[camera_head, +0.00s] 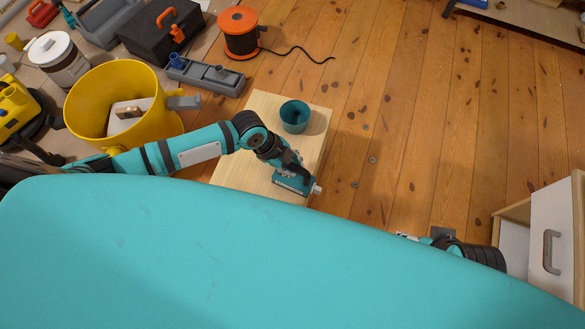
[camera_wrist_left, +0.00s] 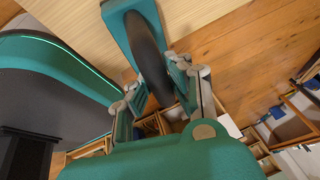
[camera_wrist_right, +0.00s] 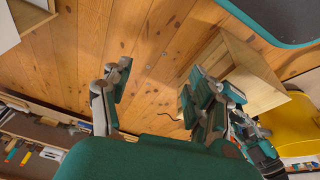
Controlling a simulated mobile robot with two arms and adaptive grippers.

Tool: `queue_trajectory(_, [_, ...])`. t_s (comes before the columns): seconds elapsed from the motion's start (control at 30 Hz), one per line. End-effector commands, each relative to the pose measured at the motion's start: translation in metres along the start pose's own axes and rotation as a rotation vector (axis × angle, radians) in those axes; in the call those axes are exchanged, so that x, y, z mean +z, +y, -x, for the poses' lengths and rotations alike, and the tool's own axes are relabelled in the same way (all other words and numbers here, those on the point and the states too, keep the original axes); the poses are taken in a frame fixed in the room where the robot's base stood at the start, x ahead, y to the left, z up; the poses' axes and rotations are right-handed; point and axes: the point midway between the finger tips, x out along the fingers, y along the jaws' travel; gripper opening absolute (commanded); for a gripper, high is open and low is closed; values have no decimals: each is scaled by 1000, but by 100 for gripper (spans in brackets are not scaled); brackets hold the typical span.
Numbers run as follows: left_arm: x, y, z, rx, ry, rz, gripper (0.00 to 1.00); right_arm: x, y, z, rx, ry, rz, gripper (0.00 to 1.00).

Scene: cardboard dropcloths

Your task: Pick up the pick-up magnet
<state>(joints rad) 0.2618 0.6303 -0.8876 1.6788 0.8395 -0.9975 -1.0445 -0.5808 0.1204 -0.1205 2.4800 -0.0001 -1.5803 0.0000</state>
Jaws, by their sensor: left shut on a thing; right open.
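The pick-up magnet (camera_wrist_left: 147,50), a teal plate with a dark curved handle, shows in the left wrist view between the fingers of my left gripper (camera_wrist_left: 158,90). The gripper is shut on it. In the head view the magnet's teal part (camera_head: 293,184) shows under my left gripper (camera_head: 286,170), at the right edge of a pale wooden top (camera_head: 247,115). I cannot tell whether it touches the wood. My right gripper (camera_wrist_right: 165,85) is open and empty, with floor beyond its fingers. In the head view it is mostly hidden behind my teal body.
A teal cup (camera_head: 295,117) stands on the pale top. A yellow bucket (camera_head: 85,95), a grey tray (camera_head: 210,77), a black toolbox (camera_head: 160,35) and an orange cable reel (camera_head: 239,30) are at left. A white drawer (camera_head: 553,240) is at right. The middle floor is mostly clear.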

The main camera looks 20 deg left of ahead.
Motion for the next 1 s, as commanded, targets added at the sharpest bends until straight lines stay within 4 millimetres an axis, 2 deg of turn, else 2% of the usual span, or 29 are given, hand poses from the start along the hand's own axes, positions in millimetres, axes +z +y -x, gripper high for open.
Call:
queue_trajectory(0.37, [-15, -9, 34, -5, 3, -2, 0, -6, 1, 14, 0, 4, 0, 60])
queue_trajectory(0.4, [-18, -5, 34, 0, 4, -2, 0, -6, 1, 12, 0, 5, 0, 60])
queue_trajectory(0.57, [-42, 20, 33, 2, 8, -2, 0, -5, -1, -22, -3, -17, 0, 60])
queue_trajectory(0.8, [-86, 66, 31, 2, 9, -1, 0, 4, -3, -68, -7, -43, 4, 60])
queue_trajectory(1.0, [-112, 93, 30, -1, 7, 0, 0, 12, -5, -94, -10, -55, 6, 60])
